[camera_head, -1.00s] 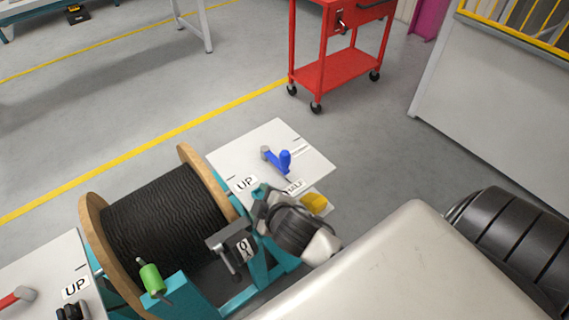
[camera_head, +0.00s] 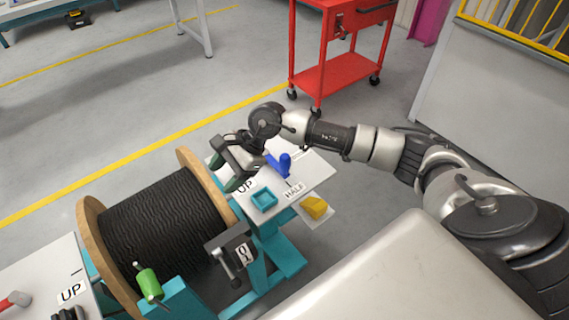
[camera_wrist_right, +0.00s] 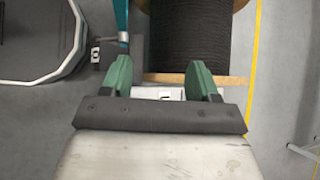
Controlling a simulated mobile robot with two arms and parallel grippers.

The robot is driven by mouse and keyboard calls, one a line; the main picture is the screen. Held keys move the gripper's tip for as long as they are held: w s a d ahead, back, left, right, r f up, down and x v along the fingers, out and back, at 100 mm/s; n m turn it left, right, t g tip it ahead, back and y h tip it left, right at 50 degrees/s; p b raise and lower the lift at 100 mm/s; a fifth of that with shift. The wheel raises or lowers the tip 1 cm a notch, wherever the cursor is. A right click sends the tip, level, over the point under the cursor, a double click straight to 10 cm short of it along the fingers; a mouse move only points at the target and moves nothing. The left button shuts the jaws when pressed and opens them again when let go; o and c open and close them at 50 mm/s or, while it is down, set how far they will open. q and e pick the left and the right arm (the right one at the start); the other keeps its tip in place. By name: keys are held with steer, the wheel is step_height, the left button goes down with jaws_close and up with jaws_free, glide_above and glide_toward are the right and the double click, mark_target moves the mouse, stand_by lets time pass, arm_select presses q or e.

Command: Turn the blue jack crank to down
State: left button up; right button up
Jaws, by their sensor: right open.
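The blue jack crank (camera_head: 284,164) is on the white panel (camera_head: 318,172) at the right end of the cable reel. Its knob shows, pointing between the UP label (camera_head: 245,187) and the panel's far right side, near the HALF label (camera_head: 293,191). Its hub is hidden behind my right gripper. My right gripper (camera_head: 227,174) is open and empty, over the UP side of the panel beside the reel flange, left of the crank and apart from its knob. In the right wrist view its green-padded fingers (camera_wrist_right: 160,78) stand wide apart; no blue crank shows there. My left gripper is not in view.
The black cable reel (camera_head: 160,215) with wooden flanges stands on a teal frame (camera_head: 280,255). A yellow block (camera_head: 314,207) and a teal square (camera_head: 264,199) are at the panel's near edge. A second panel (camera_head: 40,270) with a red handle is at lower left. A red cart (camera_head: 335,75) stands behind.

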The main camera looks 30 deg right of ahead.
mark_target(285, 164)
steer(key=d+h, duration=0.2)
steer(key=d, duration=0.3)
steer(key=w+d+n+h, duration=0.1)
steer(key=d+h, duration=0.2)
steer(key=d, duration=0.3)
steer(key=d+r+n+g+h, duration=0.1)
steer(key=d+h, duration=0.2)
steer(key=d, duration=0.2)
steer(key=shift+w+d, duration=0.35)
steer(key=shift+w, duration=0.05)
steer(key=shift+d+f, duration=0.15)
steer(key=shift+d, duration=0.2)
step_height(285, 164, down, 10)
steer(key=shift+f, duration=0.2)
steer(key=shift+b, duration=0.3)
jaws_close()
